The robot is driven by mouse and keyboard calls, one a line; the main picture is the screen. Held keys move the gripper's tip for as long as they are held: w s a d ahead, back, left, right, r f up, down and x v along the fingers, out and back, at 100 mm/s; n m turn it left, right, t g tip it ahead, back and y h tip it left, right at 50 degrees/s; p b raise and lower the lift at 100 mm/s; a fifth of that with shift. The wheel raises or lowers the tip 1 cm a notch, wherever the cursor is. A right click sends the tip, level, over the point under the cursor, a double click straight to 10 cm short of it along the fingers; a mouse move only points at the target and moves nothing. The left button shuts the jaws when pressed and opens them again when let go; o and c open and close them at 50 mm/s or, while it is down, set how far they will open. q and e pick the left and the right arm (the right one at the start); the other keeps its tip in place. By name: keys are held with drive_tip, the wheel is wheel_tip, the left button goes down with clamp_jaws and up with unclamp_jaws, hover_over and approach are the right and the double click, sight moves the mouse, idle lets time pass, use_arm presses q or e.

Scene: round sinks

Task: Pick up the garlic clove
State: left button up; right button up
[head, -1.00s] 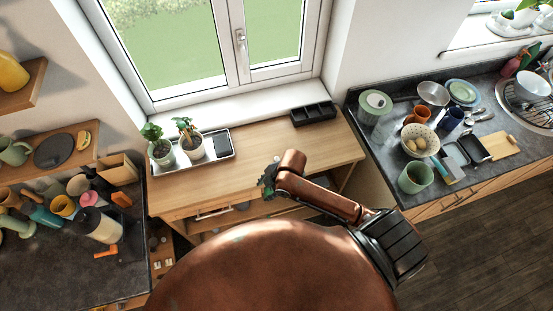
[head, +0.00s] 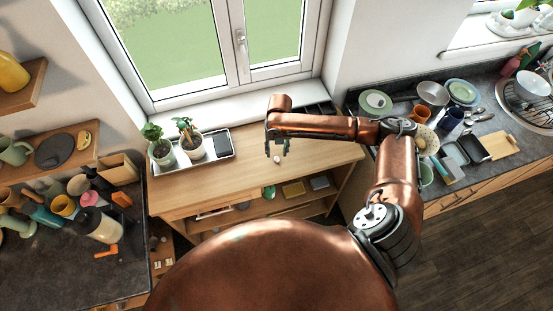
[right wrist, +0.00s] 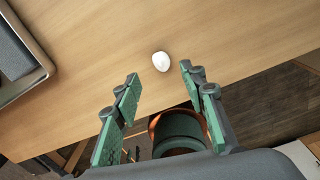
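The garlic clove (right wrist: 161,62) is small, white and rounded. It lies alone on the wooden table top, just beyond the fingertips in the right wrist view. In the head view it is a small pale spot (head: 277,159) near the table's front edge. My right gripper (right wrist: 160,73) has two green fingers spread wide, with nothing between them. In the head view, my right gripper (head: 277,152) points down over the table close to the clove. The clove appears roughly centred between the fingers and apart from them. My left gripper is not in view.
A tray (head: 229,154) with potted plants and a dark flat object stands left on the table. A black divided box (head: 317,108) is at the back right, partly behind my arm. An open shelf with items (head: 292,189) is below the front edge. The table middle is clear.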

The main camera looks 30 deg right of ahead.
sight(277, 157)
wheel_tip(277, 157, down, 5)
drive_tip(key=shift+w+d+f+p, duration=0.1)
drive_tip(key=shift+d+p, duration=0.05)
drive_tip(key=shift+p, duration=0.4)
drive_tip(key=c, duration=0.8)
